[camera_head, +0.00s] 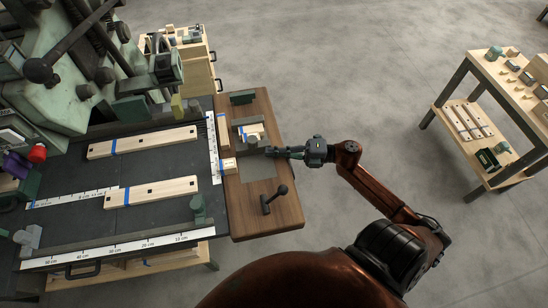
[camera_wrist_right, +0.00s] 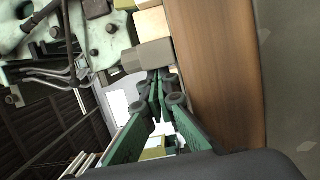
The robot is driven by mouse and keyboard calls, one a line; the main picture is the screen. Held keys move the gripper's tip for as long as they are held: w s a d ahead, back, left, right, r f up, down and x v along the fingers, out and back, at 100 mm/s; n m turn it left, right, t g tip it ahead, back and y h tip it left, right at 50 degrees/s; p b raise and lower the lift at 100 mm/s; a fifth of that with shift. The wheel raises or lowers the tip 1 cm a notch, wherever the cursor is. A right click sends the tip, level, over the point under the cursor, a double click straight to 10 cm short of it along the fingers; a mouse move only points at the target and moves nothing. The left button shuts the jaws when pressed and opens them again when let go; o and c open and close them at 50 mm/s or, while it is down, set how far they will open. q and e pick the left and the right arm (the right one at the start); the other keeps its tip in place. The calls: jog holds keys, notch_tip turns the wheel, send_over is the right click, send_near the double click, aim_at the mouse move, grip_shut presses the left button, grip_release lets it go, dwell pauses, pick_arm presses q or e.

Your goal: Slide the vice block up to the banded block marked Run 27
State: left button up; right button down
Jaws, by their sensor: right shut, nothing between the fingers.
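My right gripper (camera_head: 272,151) reaches in from the right over the brown side board, its green fingers shut and empty. A dark grey block, which looks like the vice block (camera_head: 252,142), is just left of the fingertips. It also shows in the wrist view (camera_wrist_right: 148,56), right at the fingertips; I cannot tell whether they touch. A light wooden block with a blue band (camera_head: 250,130) lies directly behind the grey block. Another small pale block (camera_head: 229,166) lies nearer, at the board's left edge. I cannot read Run 27 on any block. My left gripper is out of view.
A bare grey plate (camera_head: 258,169) and a black lever (camera_head: 274,198) are on the brown board (camera_head: 285,215). A dark green block (camera_head: 242,97) sits at its back. Left is a black bench with two long banded planks (camera_head: 152,191) and white rulers.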

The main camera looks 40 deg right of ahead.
aim_at(274, 164)
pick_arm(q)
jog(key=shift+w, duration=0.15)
pick_arm(e)
jog(key=shift+s+a, duration=0.15)
jog(key=shift+a, duration=0.05)
jog(key=shift+s+a+r+p, duration=0.1)
jog(key=shift+s+a+p, duration=0.25)
jog(key=shift+p, duration=0.15)
jog(key=shift+s+a+r+p, duration=0.1)
jog(key=shift+s+a+p, duration=0.35)
jog(key=shift+s, duration=0.25)
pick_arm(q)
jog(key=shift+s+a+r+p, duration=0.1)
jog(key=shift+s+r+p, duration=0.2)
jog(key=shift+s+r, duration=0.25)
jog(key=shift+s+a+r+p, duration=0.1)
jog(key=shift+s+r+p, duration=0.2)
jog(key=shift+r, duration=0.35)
pick_arm(e)
jog(key=v, duration=1)
jog(key=shift+s, duration=0.45)
jog(key=shift+f, duration=0.2)
